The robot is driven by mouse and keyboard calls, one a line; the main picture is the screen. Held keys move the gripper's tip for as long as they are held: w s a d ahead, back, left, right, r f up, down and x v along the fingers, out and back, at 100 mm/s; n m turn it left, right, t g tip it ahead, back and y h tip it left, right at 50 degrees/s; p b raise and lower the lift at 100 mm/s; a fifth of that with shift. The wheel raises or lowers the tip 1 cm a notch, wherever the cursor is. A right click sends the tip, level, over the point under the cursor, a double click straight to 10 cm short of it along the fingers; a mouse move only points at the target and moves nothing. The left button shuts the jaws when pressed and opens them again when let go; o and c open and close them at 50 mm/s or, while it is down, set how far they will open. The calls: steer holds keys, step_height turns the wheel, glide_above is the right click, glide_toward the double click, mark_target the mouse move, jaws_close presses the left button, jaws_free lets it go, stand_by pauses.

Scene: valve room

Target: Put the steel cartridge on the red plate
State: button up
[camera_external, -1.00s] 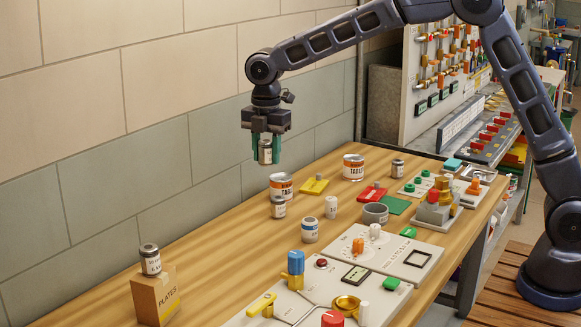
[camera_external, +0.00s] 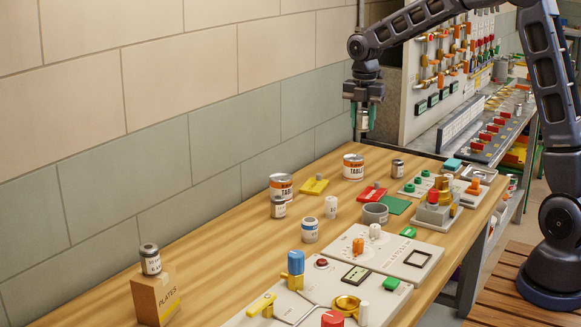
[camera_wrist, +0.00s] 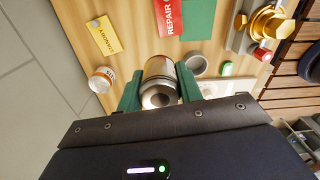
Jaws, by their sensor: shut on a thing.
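My gripper (camera_external: 363,120) is raised above the far part of the table, its green fingers shut on a small steel cartridge (camera_external: 363,121). In the wrist view the cartridge (camera_wrist: 160,82) sits between the two green fingers (camera_wrist: 160,92), its round end with a dark hole facing the camera. The red plate (camera_external: 370,195) lies on the table below, beside a green plate. In the wrist view the red plate (camera_wrist: 167,18) reads REPAIR and lies beyond the cartridge, cut by the top edge. The cartridge is apart from the plate.
A green plate (camera_external: 396,206) and a grey ring (camera_external: 375,213) lie beside the red plate. A yellow plate (camera_external: 314,186) and two tins (camera_external: 353,168) (camera_external: 281,186) stand nearby. Similar small cans (camera_external: 278,208) (camera_external: 397,168) are on the table. The wall runs along the left.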

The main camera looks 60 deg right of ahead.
mark_target(372, 193)
steer(key=s+d, duration=0.3)
steer(key=d, duration=0.1)
steer(key=f, duration=2)
steer(key=shift+w+a, duration=0.1)
steer(key=shift+w, duration=0.2)
steer(key=shift+f, duration=0.15)
steer(key=o, duration=1.2)
steer(key=shift+c, duration=0.2)
